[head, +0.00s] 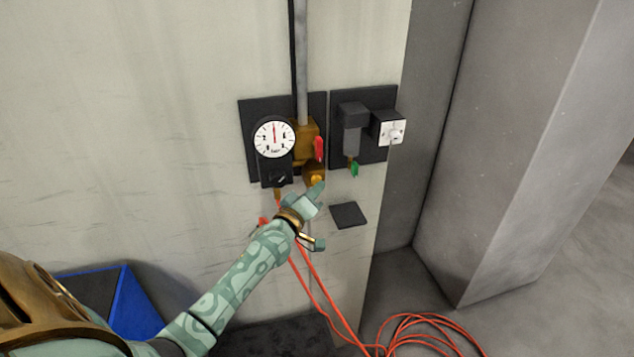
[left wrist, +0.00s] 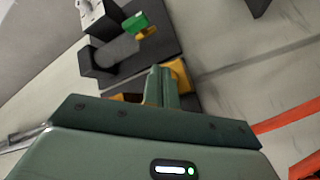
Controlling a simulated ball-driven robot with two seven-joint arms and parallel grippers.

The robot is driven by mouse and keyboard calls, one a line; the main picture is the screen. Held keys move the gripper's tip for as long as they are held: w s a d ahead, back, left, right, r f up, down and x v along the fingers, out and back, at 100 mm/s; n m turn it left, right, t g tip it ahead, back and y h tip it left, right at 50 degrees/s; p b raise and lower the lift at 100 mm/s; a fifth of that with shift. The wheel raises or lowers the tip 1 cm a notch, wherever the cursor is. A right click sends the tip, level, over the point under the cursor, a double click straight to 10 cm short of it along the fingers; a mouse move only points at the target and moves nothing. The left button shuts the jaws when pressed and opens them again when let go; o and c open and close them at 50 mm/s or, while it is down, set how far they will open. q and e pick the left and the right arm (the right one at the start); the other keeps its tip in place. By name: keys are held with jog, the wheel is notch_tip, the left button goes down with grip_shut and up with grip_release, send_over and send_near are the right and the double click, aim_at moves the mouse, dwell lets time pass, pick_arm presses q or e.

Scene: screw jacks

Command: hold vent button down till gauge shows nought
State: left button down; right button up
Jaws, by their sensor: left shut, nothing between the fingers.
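The gauge (head: 274,136) has a round white dial; its red needle points about straight up, away from the dial's lower-left end. A brass fitting with a yellow-orange button (head: 315,177) sits low on the panel, right of the gauge. My left gripper (head: 319,187) is shut and empty, its fingertips right at the button from below. In the left wrist view the shut fingers (left wrist: 160,88) lie against or just in front of the yellow brass part (left wrist: 181,75) and hide some of it. I cannot tell whether the button is pressed in. My right gripper is not in view.
A red lever (head: 319,148) sits just above the button. To the right are a dark filter unit (head: 352,128) with a green tap (head: 354,169) and a white-faced box (head: 391,132). Red hoses (head: 320,290) hang below and coil on the floor. A blue-edged bin (head: 135,300) stands lower left.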

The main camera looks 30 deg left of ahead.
pick_arm(q)
jog(key=shift+w+a+r, duration=0.1)
jog(key=shift+w+a, duration=0.25)
jog(key=shift+a, duration=0.05)
dwell(1.7)
jog(key=shift+s+d, duration=0.1)
dwell(1.0)
jog(key=shift+s+d+p, duration=0.45)
jog(key=shift+s+d, duration=0.1)
jog(key=shift+d, duration=0.1)
jog(key=s+d+p, duration=0.3)
jog(key=shift+s+d, duration=0.1)
jog(key=shift+d, duration=0.3)
dwell(0.4)
